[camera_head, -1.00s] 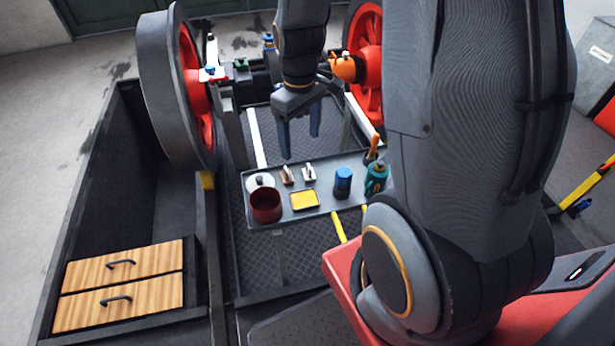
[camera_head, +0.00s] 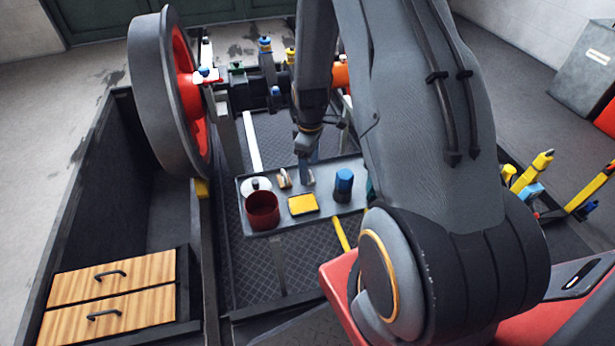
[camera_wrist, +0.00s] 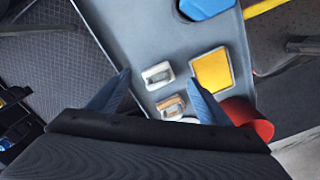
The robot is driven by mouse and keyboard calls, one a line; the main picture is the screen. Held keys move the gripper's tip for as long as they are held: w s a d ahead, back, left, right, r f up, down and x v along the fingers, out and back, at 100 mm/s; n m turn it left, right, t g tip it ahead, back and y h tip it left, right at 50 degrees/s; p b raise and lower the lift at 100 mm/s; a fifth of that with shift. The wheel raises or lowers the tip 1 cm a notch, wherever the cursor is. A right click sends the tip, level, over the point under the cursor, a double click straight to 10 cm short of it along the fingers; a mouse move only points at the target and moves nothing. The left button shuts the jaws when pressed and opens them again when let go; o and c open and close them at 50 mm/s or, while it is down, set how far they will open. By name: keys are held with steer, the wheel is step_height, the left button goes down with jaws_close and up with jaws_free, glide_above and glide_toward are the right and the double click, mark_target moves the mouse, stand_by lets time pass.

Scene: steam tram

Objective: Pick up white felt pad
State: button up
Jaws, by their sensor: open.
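The white felt pad (camera_wrist: 158,75) looks like a small pale block with a grey centre, lying on the grey tray (camera_wrist: 135,35) in the wrist view. In the head view the white felt pad (camera_head: 311,178) is partly hidden by my finger. My gripper (camera_wrist: 160,78) is open, with its blue fingers to the left and right of the pad and a gap on each side. In the head view my gripper (camera_head: 306,172) points down over the tray's middle. I cannot tell its exact height above the tray.
A similar brown-and-white block (camera_wrist: 171,106) lies close beside the pad. A yellow square (camera_wrist: 212,70), a dark red cup (camera_head: 262,210), a white round lid (camera_head: 256,186) and a blue canister (camera_head: 343,186) also stand on the tray. A large wheel (camera_head: 168,95) stands at left.

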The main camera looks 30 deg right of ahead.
step_height(320, 180, down, 4)
steer(key=shift+d+r, duration=0.1)
steer(key=shift+r, duration=0.1)
steer(key=c, duration=1.1)
steer(key=shift+r+p, duration=0.3)
steer(key=shift+r, duration=4.75)
steer(key=shift+c, duration=0.2)
